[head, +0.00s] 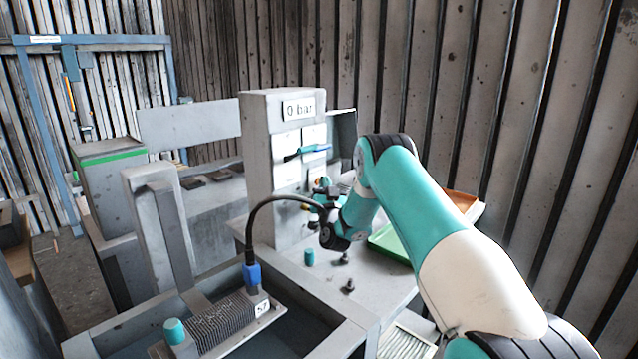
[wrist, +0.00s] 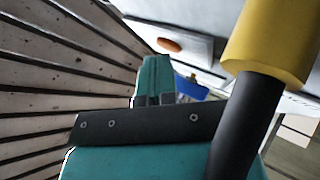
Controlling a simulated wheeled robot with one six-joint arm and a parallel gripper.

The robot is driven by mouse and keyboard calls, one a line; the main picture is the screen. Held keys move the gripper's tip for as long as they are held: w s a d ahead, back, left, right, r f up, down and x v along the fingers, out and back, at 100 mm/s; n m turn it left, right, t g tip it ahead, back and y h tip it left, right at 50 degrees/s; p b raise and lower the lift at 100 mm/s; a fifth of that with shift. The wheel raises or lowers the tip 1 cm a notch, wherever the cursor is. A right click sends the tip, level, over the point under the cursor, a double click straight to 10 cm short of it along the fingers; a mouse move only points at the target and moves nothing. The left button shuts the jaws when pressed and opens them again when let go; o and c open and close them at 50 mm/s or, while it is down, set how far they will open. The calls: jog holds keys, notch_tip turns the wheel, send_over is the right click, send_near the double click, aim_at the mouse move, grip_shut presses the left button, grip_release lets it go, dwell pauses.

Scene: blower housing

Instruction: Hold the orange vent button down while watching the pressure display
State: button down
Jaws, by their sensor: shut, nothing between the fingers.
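The pressure display (head: 299,108) on the tall grey column (head: 264,160) reads "0 bar" in the head view. The orange vent button (wrist: 171,46) is an oval on a pale panel in the wrist view. My gripper (wrist: 158,60) is shut and empty, its teal fingertips just below the button in that view. I cannot tell whether they touch it. In the head view my gripper (head: 326,188) is small and partly hidden by my arm, at the column's right side. The button cannot be made out clearly there.
A yellow cylinder (wrist: 268,45) with a black shaft is close on the right in the wrist view. A black cable (head: 262,205) arches from a blue connector (head: 252,272) towards my wrist. A green tray (head: 391,243) lies behind my arm. A ribbed wall (head: 540,130) stands behind.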

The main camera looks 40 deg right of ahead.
jog(key=shift+s+f+b, duration=0.15)
jog(key=shift+s+b, duration=0.05)
jog(key=shift+b, duration=0.6)
jog(key=shift+s+d+b, duration=0.1)
jog(key=shift+s+b, duration=0.35)
jog(key=shift+b, duration=0.5)
jog(key=shift+s, duration=0.15)
jog(key=s+b, duration=0.1)
jog(key=b, duration=0.2)
jog(key=s+b, duration=0.2)
jog(key=b, duration=0.2)
jog(key=s+b, duration=0.2)
jog(key=b, duration=0.1)
jog(key=shift+d, duration=0.35)
